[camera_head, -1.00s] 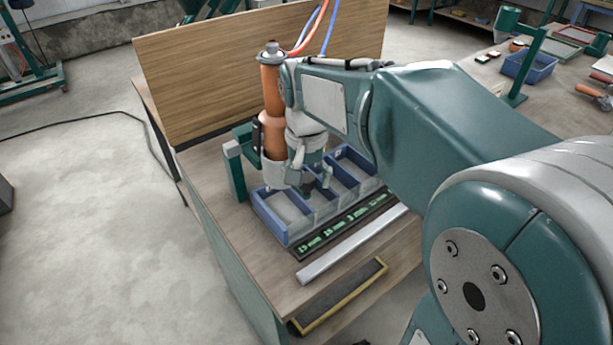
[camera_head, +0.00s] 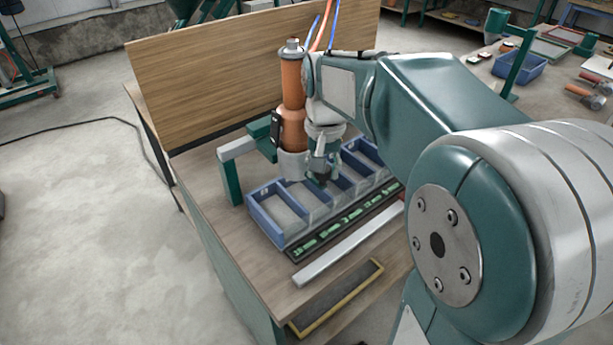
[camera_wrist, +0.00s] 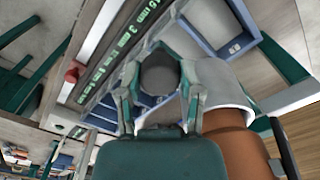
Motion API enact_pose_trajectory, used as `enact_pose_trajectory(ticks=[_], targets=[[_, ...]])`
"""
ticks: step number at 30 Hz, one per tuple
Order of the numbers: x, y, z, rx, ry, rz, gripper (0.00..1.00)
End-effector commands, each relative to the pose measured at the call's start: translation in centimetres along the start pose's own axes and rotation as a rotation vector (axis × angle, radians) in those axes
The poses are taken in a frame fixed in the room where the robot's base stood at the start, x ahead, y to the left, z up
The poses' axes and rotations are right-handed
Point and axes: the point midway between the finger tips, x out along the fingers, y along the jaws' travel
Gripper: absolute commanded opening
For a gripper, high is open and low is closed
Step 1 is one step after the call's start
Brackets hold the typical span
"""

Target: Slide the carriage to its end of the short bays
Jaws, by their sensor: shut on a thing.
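The carriage, carrying an orange cylinder (camera_head: 292,85) with a pale lower collar, stands upright over the blue divided bay tray (camera_head: 262,225), toward its left part. The cylinder also shows in the wrist view (camera_wrist: 235,150). My gripper (camera_head: 322,178) is just right of the collar, low over the bays. In the wrist view my gripper (camera_wrist: 160,100) has its two fingers closed around a dark round knob (camera_wrist: 160,72). A green-lettered label strip (camera_head: 325,228) runs along the tray's front; its numbers are too small to read surely. My arm hides part of the carriage's rail.
A wooden backboard (camera_head: 210,75) rises behind. A pale bar (camera_head: 345,252) lies in front of the tray. Red and blue hoses (camera_head: 332,28) rise from behind the cylinder.

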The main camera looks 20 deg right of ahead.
Motion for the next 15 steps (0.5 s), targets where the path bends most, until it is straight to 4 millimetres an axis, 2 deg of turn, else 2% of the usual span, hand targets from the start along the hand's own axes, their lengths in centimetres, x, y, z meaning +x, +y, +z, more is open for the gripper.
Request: enact_pose_trajectory(ticks=[6, 15], targets=[[0.1, 2.8, -2.8, 0.005, 0.0, 0.0, 0.0], [0.1, 5.5, -5.6, 0.002, 0.0, 0.0, 0.0]])
